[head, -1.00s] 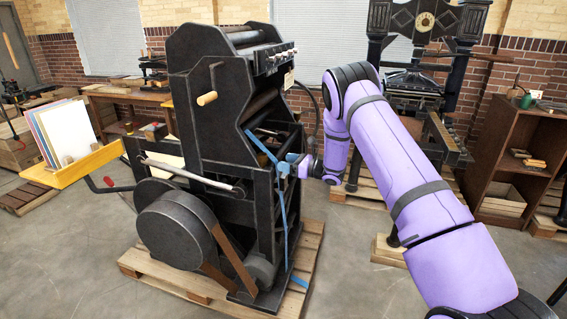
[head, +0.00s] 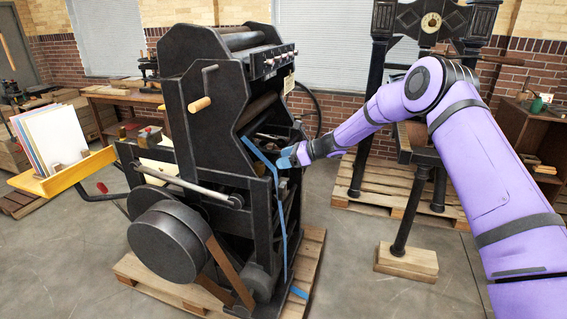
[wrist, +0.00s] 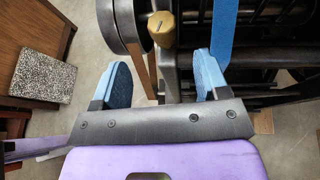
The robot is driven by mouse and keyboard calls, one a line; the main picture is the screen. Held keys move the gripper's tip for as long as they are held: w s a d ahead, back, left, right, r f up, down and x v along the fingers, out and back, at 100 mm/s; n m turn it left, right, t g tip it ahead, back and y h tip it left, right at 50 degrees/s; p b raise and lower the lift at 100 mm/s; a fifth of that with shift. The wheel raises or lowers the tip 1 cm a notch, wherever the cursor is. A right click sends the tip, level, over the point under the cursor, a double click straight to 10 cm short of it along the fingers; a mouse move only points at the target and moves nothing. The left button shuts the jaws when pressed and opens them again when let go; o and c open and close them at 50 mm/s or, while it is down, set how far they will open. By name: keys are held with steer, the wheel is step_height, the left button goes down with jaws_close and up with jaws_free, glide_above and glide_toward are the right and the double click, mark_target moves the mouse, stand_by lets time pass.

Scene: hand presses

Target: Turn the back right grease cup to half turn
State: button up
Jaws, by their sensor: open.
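The black press (head: 205,140) stands left of centre in the head view. My gripper (head: 290,158) is at its right side, near the blue strap (head: 279,220). In the wrist view my gripper (wrist: 161,64) is open and empty, its two blue fingers spread apart. A brass-coloured faceted cup (wrist: 161,27) on a dark post is beyond the fingertips, roughly centred between them and apart from them. It looks like a grease cup; I cannot tell from this view which one. I cannot make it out in the head view.
The blue strap (wrist: 222,30) hangs close by the right finger in the wrist view. The press stands on a wooden pallet (head: 180,290). A second press (head: 383,90) on a pallet stands behind my arm. Concrete floor (head: 345,270) is open between them.

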mark_target(262, 164)
steer(key=x, duration=1)
steer(key=shift+w+a+f, duration=0.1)
steer(key=shift+w+a, duration=0.05)
steer(key=c, duration=0.9)
